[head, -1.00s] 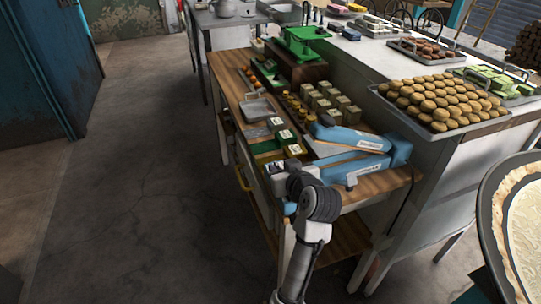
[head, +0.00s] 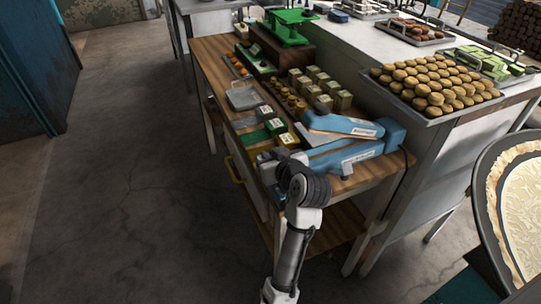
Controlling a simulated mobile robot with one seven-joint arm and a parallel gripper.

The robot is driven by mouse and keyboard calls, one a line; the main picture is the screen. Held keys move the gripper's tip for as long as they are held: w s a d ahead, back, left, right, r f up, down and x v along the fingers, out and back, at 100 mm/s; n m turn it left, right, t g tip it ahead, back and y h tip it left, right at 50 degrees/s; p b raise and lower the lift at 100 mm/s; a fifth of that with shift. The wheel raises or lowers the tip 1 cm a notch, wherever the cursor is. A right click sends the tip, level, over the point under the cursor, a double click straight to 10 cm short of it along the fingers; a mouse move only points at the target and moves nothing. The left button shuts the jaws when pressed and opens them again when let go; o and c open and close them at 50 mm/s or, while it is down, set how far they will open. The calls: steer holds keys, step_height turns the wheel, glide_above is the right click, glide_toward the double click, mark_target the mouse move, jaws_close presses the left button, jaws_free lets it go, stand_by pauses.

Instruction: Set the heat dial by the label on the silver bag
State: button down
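A blue sealer-like device (head: 345,155) with a long upper arm lies on the right end of the wooden workbench (head: 215,55). It carries white labels, but I cannot read them or make out a heat dial. A flat grey-silver item (head: 243,97) lies farther back on the bench. I cannot tell whether it is the silver bag, and no label shows on it. My arm reaches up from the bottom to the bench's front edge. My gripper (head: 268,160) is at that edge, left of the device, mostly hidden by my wrist. Its fingers are not clear.
Small green and yellow boxes (head: 288,140) stand just beyond my gripper. Several labelled cubes and small brown jars stand behind them. A green press (head: 288,27) is at the back. A tray of round pastries (head: 433,90) sits on the counter at right. The floor at left is clear.

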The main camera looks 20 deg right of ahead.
steer(key=shift+m+h, duration=0.3)
steer(key=m+h, duration=0.1)
steer(key=h, duration=0.1)
steer(key=m+g+h, duration=0.1)
steer(key=m+h, duration=0.3)
steer(key=shift+w+a+g, duration=0.1)
steer(key=shift+a+g, duration=0.15)
steer(key=shift+g, duration=0.05)
steer(key=m+g+h+b, duration=0.1)
steer(key=m+g+h, duration=0.3)
steer(key=m+h, duration=0.1)
steer(key=shift+w+m, duration=0.1)
steer(key=shift+m, duration=0.3)
steer(key=m+g+h+b, duration=0.2)
steer(key=m+g, duration=0.2)
steer(key=shift+m+g+b, duration=0.5)
steer(key=shift+m+g, duration=0.7)
steer(key=shift+g, duration=0.4)
steer(key=c, duration=1.5)
jaws_free()
steer(key=shift+d, duration=0.1)
